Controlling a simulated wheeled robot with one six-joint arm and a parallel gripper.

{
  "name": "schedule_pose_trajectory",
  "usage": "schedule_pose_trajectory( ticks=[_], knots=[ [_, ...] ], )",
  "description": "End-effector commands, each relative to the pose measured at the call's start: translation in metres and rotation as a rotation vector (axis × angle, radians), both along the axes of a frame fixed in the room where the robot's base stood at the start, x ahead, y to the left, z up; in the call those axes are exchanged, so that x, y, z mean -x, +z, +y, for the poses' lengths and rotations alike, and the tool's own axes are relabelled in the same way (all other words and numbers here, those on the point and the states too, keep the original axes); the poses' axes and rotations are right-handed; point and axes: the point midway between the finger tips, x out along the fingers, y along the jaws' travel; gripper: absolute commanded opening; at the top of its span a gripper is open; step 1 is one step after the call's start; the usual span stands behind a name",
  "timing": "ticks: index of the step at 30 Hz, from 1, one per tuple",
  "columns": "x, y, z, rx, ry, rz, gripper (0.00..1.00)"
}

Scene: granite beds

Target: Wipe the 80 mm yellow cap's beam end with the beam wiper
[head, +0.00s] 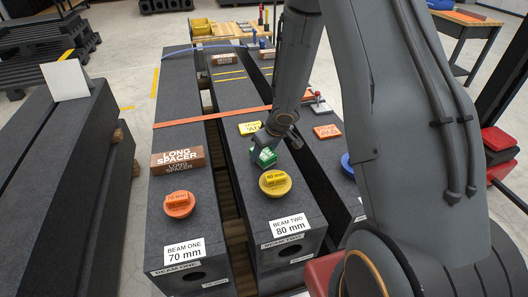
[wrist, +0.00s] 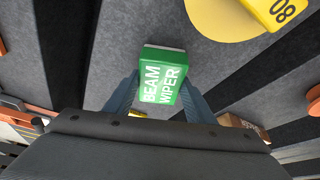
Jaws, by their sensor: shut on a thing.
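The beam wiper is a green block with white lettering; in the wrist view the beam wiper (wrist: 165,76) sits between the two blue-grey fingers of my gripper (wrist: 160,95), which are shut on it. In the head view the wiper (head: 264,157) is over beam two, just behind the yellow cap, with my arm above it. The 80 mm yellow cap (head: 275,183) is a round yellow piece on top of beam two (head: 262,215) near its front end. In the wrist view the cap (wrist: 225,18) is at the top right, apart from the wiper.
Beam one (head: 170,230) lies to the left with an orange 70 mm cap (head: 179,204) and a brown long spacer (head: 178,160). A yellow pad (head: 249,128) lies behind the wiper. An orange pad (head: 327,131) and a blue cap (head: 347,163) are on the beam to the right. Dark gaps separate the beams.

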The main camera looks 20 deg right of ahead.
Motion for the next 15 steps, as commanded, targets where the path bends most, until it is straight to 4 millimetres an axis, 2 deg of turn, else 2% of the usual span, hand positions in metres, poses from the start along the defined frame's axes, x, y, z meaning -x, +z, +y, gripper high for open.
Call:
schedule_pose_trajectory(
  ticks=[15],
  knots=[
    [0.001, 0.025, 0.000, 0.000, 0.000, 0.000, 0.23]
  ],
)
